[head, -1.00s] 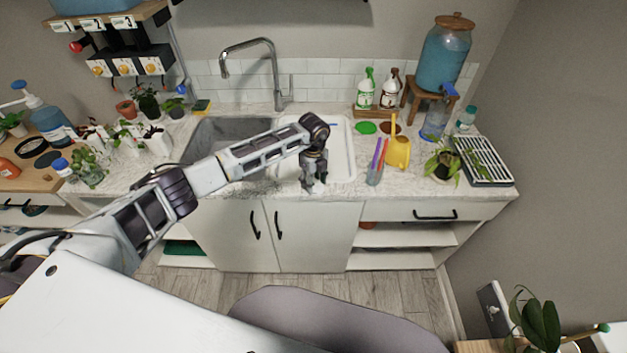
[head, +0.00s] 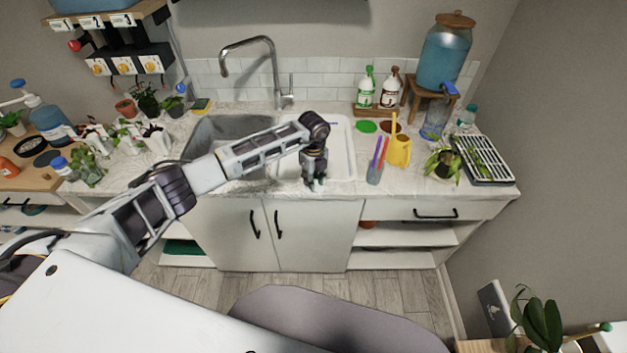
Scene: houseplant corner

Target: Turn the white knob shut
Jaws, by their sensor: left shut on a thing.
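My left gripper (head: 316,183) points down at the front edge of the white sink basin (head: 342,150). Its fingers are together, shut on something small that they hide. I cannot tell whether that is the white knob; no white knob shows clearly in the head view. My left forearm crosses in front of the grey sink basin (head: 203,140) and hides part of it. The tall faucet (head: 275,72) stands behind the basins. My right gripper is not in view.
Coloured sticks in a cup (head: 374,175) and a yellow watering can (head: 398,152) stand right of the gripper. White cupboard doors (head: 318,235) are below the counter.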

